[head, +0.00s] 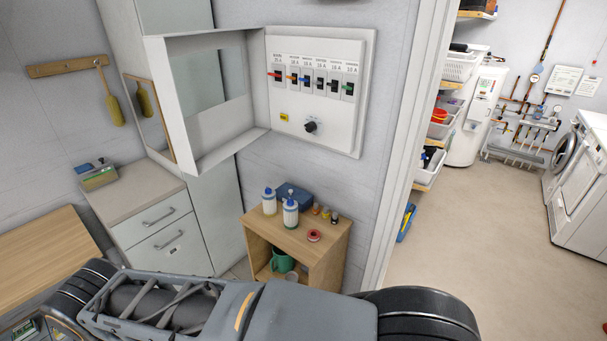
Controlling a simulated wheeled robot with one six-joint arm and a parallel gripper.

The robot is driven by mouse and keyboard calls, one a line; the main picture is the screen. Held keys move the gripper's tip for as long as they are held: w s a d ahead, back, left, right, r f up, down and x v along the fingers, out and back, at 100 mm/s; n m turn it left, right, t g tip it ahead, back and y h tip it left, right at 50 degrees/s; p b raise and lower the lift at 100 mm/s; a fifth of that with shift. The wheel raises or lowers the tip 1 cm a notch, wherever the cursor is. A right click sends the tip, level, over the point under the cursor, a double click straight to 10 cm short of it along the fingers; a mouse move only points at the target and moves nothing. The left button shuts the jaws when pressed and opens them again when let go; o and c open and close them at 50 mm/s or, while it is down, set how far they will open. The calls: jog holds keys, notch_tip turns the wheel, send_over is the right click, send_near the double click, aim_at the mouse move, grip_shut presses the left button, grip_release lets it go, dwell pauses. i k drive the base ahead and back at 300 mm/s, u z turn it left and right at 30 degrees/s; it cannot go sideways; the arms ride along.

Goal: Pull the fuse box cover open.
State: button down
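The fuse box (340,130) is on the grey wall, upper middle of the head view. Its white cover (188,110) stands swung wide open to the left, hinged at the box's left edge, with a see-through window in it. My gripper is not in view; only grey parts of my own body show along the bottom edge. Nothing touches the cover in this view.
A low wooden shelf (325,247) with bottles and small items stands below the box. A cabinet with drawers (150,222) and a wooden surface (40,262) are at the left. A doorway at the right opens onto clear floor (480,230) and white machines.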

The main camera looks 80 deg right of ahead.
aim_at(201, 142)
jog(key=k, duration=0.5)
jog(key=z, duration=1.1)
jog(key=i, duration=0.5)
jog(key=z, duration=0.05)
